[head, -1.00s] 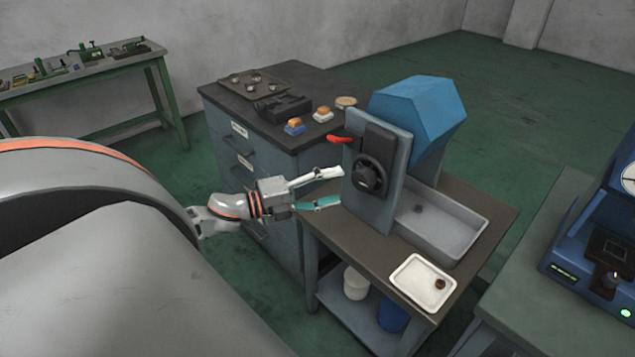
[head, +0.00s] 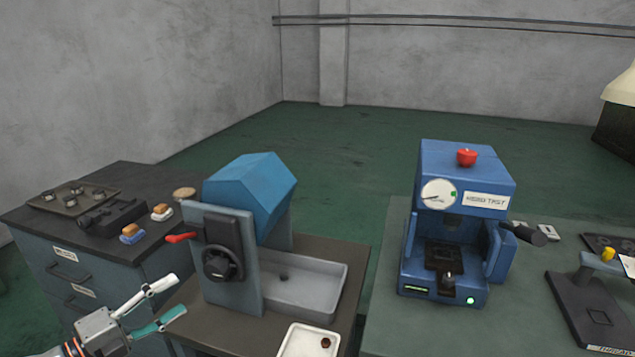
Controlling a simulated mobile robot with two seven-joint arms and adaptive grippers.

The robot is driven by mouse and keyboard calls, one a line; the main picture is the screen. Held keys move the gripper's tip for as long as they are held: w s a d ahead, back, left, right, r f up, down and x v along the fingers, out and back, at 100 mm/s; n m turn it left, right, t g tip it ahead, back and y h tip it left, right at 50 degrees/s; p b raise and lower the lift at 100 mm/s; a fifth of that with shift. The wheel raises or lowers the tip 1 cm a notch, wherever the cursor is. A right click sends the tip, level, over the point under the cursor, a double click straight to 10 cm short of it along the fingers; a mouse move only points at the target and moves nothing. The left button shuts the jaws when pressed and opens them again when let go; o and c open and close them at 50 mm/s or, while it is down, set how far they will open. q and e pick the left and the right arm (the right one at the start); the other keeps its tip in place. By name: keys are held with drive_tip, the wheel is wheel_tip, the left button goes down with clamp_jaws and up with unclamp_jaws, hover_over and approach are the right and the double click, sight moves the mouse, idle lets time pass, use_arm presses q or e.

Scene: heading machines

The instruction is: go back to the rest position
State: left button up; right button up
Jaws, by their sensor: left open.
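My left gripper (head: 168,302) is at the lower left of the head view, with one white and one teal finger spread apart and nothing between them. It is in front of and to the left of the blue-grey heading machine (head: 247,250), apart from its black handwheel (head: 222,263) and red lever (head: 181,237). My right gripper is out of view.
A dark-topped cabinet (head: 65,270) with a tray (head: 72,197) stands at the left. A grey bin (head: 305,292) and a white tray (head: 308,341) are on the machine's table. A blue test machine (head: 460,225) stands on the green-grey bench (head: 400,335) at the right.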

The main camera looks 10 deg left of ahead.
use_arm(q)
drive_tip(key=s+d+f+n+g+y, duration=0.1)
drive_tip(key=s+d+f+n+y, duration=0.25)
drive_tip(key=f+n, duration=0.45)
drive_tip(key=s+d+f+n+y, duration=0.25)
drive_tip(key=d+f+n, duration=0.25)
drive_tip(key=f, duration=0.5)
drive_tip(key=s+d+f+n+g, duration=0.2)
drive_tip(key=s+d+f+n, duration=0.1)
drive_tip(key=d, duration=0.4)
drive_tip(key=s+d+f+n+g, duration=0.2)
drive_tip(key=s+d+f+n, duration=0.1)
drive_tip(key=d, duration=0.4)
wheel_tip(320, 180, down, 3)
drive_tip(key=shift+s+r+n+h, duration=0.15)
drive_tip(key=shift+s+n+h, duration=0.2)
drive_tip(key=shift+s, duration=0.45)
drive_tip(key=shift+w, duration=0.1)
